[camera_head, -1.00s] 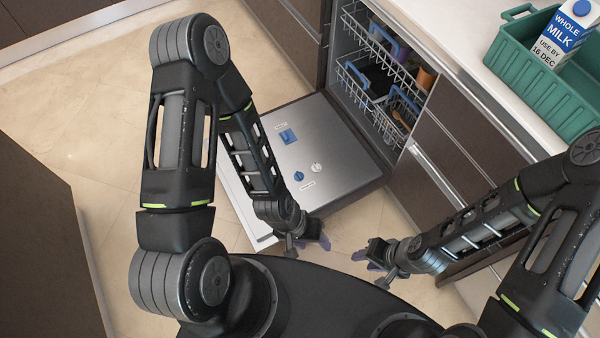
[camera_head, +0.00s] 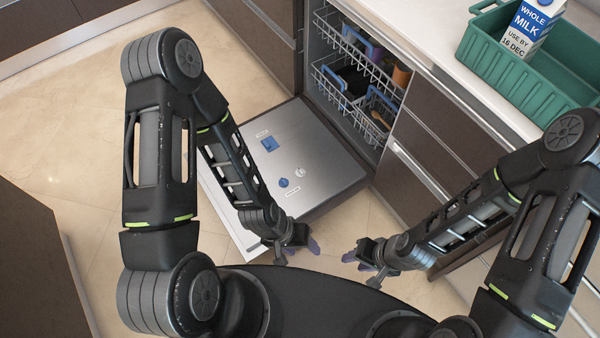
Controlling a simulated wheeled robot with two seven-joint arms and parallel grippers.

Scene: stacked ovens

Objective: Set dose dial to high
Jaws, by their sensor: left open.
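The dishwasher door (camera_head: 325,158) is folded down open, its metal inner face up. On it are a blue square dispenser piece (camera_head: 269,144), a round blue dial (camera_head: 284,182) and a round white dial (camera_head: 300,172). Small labels beside them are too small to read. My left gripper (camera_head: 297,250) is open and empty, in front of the door's near edge and apart from the dials. My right gripper (camera_head: 361,262) is to the right of it, above the floor, touching nothing; its jaw gap is hard to make out.
The dishwasher's racks (camera_head: 350,85) hold several dishes inside the cavity. A green crate (camera_head: 530,85) with a milk carton (camera_head: 530,28) stands on the white counter (camera_head: 425,35). A dark cabinet (camera_head: 35,270) is at lower left. Tiled floor (camera_head: 70,130) is clear at left.

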